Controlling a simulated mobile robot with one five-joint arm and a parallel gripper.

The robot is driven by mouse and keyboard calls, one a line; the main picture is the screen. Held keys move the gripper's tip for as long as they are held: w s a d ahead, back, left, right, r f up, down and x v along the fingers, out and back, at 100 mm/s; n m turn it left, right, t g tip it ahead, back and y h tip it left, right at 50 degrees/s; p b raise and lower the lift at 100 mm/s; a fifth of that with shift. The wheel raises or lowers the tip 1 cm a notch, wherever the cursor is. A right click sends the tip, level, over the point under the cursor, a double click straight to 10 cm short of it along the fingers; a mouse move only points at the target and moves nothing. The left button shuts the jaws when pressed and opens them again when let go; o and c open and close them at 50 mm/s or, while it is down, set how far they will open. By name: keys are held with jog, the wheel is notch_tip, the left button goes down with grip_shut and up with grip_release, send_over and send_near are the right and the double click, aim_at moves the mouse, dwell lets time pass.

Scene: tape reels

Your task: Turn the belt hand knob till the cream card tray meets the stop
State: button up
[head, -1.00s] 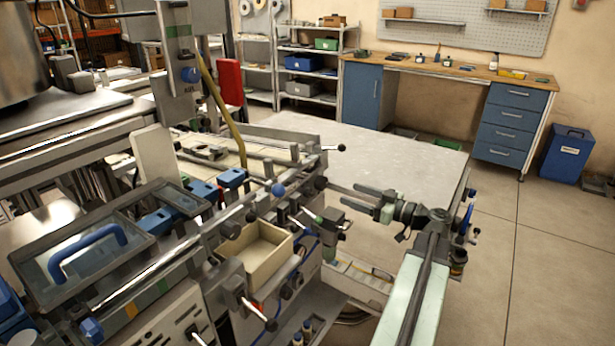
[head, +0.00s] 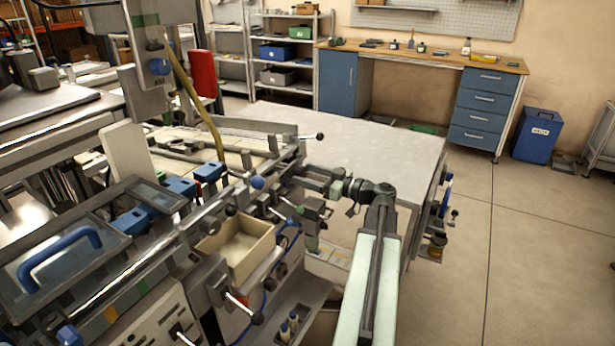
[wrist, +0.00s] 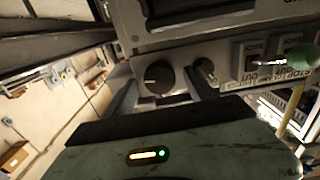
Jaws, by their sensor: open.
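A cream open-topped box (head: 238,252), which looks like the card tray, sits on the front side of the machine in the head view. A stop touching it cannot be made out. My gripper (head: 308,176) is at the machine's right end, level with its front controls. In the wrist view my gripper (wrist: 166,84) is open, with its two dark fingers pointing at a control panel. A round black knob (wrist: 158,77) with a pale mark shows between the fingers, nearer the left one; it may be the belt hand knob. Contact with it cannot be told.
A smaller dark knob (wrist: 205,70) is close by the right finger. A grey table (head: 380,145) lies behind my arm.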

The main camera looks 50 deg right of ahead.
jog(key=c, duration=1.3)
jog(key=shift+a, duration=0.3)
jog(key=shift+c, duration=0.4)
jog(key=shift+d, duration=0.2)
